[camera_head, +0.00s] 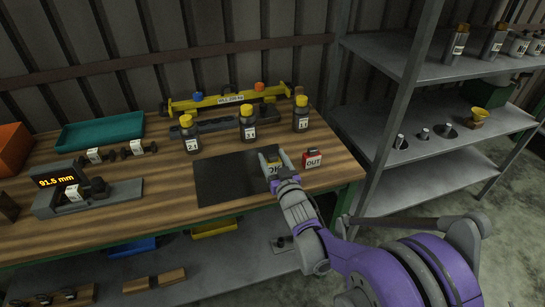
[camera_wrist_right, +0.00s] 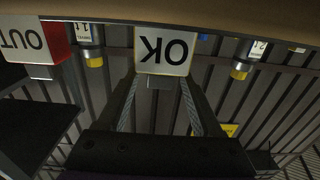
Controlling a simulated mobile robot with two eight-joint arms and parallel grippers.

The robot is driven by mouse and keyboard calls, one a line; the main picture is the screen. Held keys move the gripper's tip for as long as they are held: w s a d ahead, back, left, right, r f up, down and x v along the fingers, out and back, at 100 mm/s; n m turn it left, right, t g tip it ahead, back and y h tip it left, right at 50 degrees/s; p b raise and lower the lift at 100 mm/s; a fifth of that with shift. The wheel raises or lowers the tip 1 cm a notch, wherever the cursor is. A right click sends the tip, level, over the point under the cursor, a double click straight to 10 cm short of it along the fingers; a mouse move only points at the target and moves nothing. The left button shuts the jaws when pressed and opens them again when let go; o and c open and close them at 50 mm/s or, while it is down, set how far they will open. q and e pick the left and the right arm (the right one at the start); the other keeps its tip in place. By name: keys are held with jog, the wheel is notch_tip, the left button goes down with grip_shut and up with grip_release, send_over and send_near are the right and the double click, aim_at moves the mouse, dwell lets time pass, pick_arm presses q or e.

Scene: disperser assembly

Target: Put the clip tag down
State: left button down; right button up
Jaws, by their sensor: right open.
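A pale clip tag marked OK (camera_head: 273,169) is at the right end of the dark mat, partly hidden by my right gripper (camera_head: 270,160). In the right wrist view the OK tag (camera_wrist_right: 166,52) appears upside down, with a small grey clip part at its edge. My right gripper's fingers (camera_wrist_right: 158,88) are open, one on each side of that clip part. I cannot tell whether they touch it. A red and white tag marked OUT (camera_head: 312,159) stands just to the right; it also shows in the wrist view (camera_wrist_right: 28,40). My left gripper is not in view.
Yellow-capped dark bottles (camera_head: 248,125) stand behind the dark mat (camera_head: 215,186), which is otherwise bare. A yellow rack (camera_head: 215,100) lies behind them. A gauge reading 91.5 mm (camera_head: 110,190) and a teal tray (camera_head: 100,131) are at left. Metal shelves (camera_head: 400,80) rise at right.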

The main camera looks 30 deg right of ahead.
jog(key=v, duration=1.1)
jog(key=s+a+f+n+g+y, duration=0.1)
jog(key=s+a+f+g+y, duration=0.1)
jog(key=s+a+f+g, duration=0.3)
jog(key=s+a+f+n+g+y, duration=0.1)
jog(key=s+a+f+g, duration=0.4)
jog(key=s, duration=0.9)
jog(key=a+g+y, duration=0.1)
jog(key=a+g, duration=0.1)
jog(key=a, duration=0.1)
jog(key=shift+a+f+n+g+p, duration=0.3)
jog(key=shift+f+n, duration=0.1)
